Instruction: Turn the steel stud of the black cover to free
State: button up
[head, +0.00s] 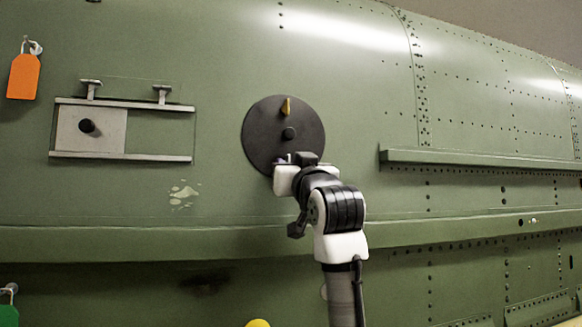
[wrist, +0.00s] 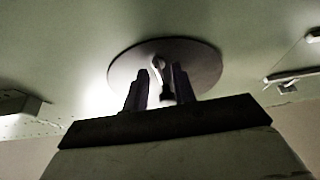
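The black round cover (head: 260,128) lies flat on the green fuselage skin, with a dark knob (head: 289,133) at its middle and a brass-coloured stud (head: 287,106) near its top, standing about vertical. My gripper (head: 284,160) is at the cover's lower edge and hides part of it. In the wrist view the cover (wrist: 205,62) is seen at a slant. A pale steel stud (wrist: 158,64) shows between the two dark fingertips of my gripper (wrist: 160,73). The fingers stand apart, with gaps visible beside the stud. Whether either finger touches it I cannot tell.
Left of the cover is a railed frame (head: 158,107) with a sliding plate (head: 108,129) and two T-shaped handles. An orange tag (head: 23,77) hangs at far left, a green tag (head: 8,315) below. A ledge (head: 470,158) juts out at right; a long rail (head: 440,229) runs below.

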jog(key=b+v, duration=0.5)
jog(key=v, duration=0.8)
jog(key=shift+s+b, duration=0.35)
jog(key=shift+b, duration=0.05)
jog(key=shift+f, duration=0.2)
